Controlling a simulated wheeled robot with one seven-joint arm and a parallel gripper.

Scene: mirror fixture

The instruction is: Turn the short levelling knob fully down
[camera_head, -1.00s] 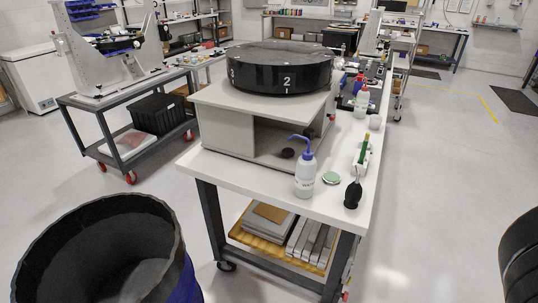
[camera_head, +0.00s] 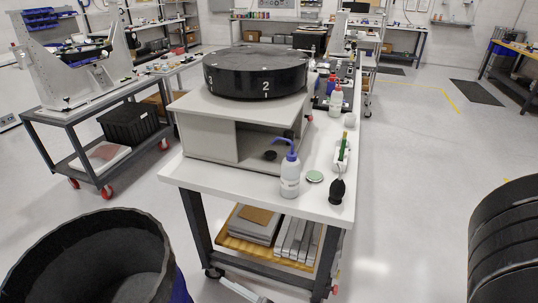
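The mirror fixture is a round black disc (camera_head: 255,72) marked 2 and 3 on its side, lying on a grey box stand (camera_head: 210,140) on the white bench. In the open bay under the stand's top, a small black knob-like part (camera_head: 270,155) sits low. Another small dark part (camera_head: 289,134) shows at the bay's right edge, and a red-and-black part (camera_head: 309,117) shows beside the disc. I cannot tell which is the short levelling knob or how far it is turned. My gripper cannot be made out in this view.
A blue-capped wash bottle (camera_head: 290,175), a green-topped tin (camera_head: 314,176) and a black bulb blower (camera_head: 336,191) stand on the bench's front right. A black drum (camera_head: 150,228) is at lower left, black rings (camera_head: 505,240) at right. Floor right of the bench is clear.

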